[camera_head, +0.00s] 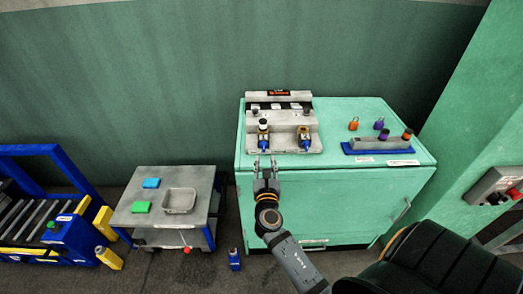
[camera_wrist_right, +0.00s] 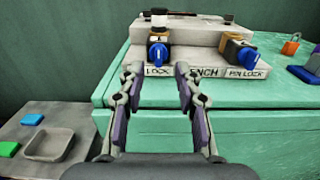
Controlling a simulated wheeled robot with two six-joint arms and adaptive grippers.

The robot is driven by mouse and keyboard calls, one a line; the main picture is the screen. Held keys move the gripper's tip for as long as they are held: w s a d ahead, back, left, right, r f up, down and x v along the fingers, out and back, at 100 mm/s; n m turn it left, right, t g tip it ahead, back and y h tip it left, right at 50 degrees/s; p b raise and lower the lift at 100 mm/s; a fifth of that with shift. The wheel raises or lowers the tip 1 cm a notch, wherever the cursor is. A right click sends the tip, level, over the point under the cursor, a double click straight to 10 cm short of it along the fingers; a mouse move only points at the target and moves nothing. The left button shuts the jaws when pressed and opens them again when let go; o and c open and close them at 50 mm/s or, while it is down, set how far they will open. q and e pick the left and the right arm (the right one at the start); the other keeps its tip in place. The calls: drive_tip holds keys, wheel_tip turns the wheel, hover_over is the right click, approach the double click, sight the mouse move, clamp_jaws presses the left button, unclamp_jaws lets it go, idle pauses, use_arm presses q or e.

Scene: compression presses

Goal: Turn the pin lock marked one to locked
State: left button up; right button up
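Two pin locks with blue knobs sit on the grey bench fixture (camera_head: 283,115) on the green cabinet. The left pin lock (camera_head: 263,143) has its blue knob (camera_wrist_right: 158,54) roughly upright in the right wrist view. The right pin lock (camera_head: 305,142) has its knob (camera_wrist_right: 240,58) tilted to the right. The numbers on them are too small to read; part of the front label is hidden by a finger. My right gripper (camera_head: 265,163) is open and empty, in front of the left pin lock; its fingers (camera_wrist_right: 157,72) stand apart just below the left knob. My left gripper is not in view.
An orange padlock (camera_head: 354,124), a purple padlock (camera_head: 379,124) and a blue-based block (camera_head: 375,146) stand on the cabinet's right. A low cart (camera_head: 120,213) with a metal tray (camera_head: 181,190) stands at left. A blue item (camera_head: 234,259) is on the floor.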

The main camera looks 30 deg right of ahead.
sight(264, 147)
drive_tip(key=x, duration=0.8)
drive_tip(key=shift+a, duration=0.15)
drive_tip(key=shift+c, duration=0.3)
clamp_jaws()
